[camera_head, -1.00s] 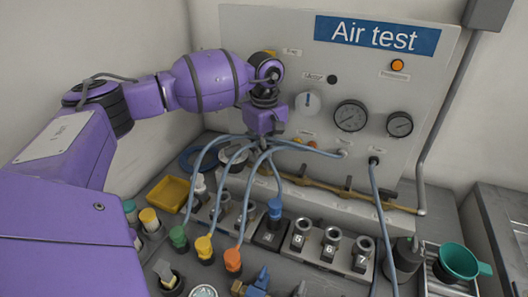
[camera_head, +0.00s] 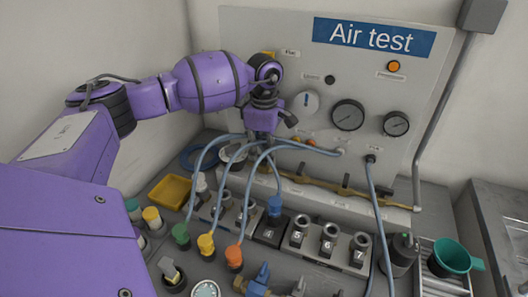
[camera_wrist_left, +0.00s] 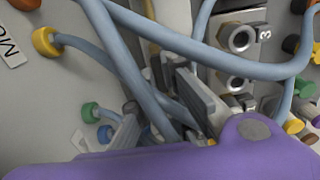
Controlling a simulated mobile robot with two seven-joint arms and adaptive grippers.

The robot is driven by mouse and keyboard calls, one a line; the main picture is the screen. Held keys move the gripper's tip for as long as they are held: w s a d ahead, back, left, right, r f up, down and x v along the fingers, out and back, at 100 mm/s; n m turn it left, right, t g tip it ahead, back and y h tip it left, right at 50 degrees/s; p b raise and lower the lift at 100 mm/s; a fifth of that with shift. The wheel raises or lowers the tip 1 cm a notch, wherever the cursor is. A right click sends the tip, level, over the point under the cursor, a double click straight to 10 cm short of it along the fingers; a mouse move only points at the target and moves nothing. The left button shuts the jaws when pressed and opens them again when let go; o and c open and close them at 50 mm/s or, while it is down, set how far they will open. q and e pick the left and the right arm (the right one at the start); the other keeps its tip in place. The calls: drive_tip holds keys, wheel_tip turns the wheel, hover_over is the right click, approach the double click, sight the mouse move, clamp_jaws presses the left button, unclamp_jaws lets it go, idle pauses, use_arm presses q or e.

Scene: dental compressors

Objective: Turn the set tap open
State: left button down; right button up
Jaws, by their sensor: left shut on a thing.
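My left gripper (camera_head: 264,134) is at the lower left of the upright test panel, by the left end of the brass pipe (camera_head: 325,184). Its purple body hides its fingertips and what they hold in the head view. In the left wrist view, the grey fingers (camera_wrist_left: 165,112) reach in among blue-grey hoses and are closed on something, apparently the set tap. The tap itself is mostly hidden by fingers and hoses, so its angle cannot be told. My right gripper is in neither view.
Blue-grey hoses (camera_head: 205,160) arch close around the gripper to green (camera_head: 181,234), yellow (camera_head: 206,244) and orange (camera_head: 234,257) connectors. The panel carries a white knob (camera_head: 306,103) and two gauges (camera_head: 347,115). Numbered sockets (camera_head: 328,240) stand in front. A yellow tray (camera_head: 168,192) lies left.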

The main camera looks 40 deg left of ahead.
sight(264, 157)
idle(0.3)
use_arm(q)
drive_tip(key=c, duration=1.8)
unclamp_jaws()
wheel_tip(264, 157, up, 12)
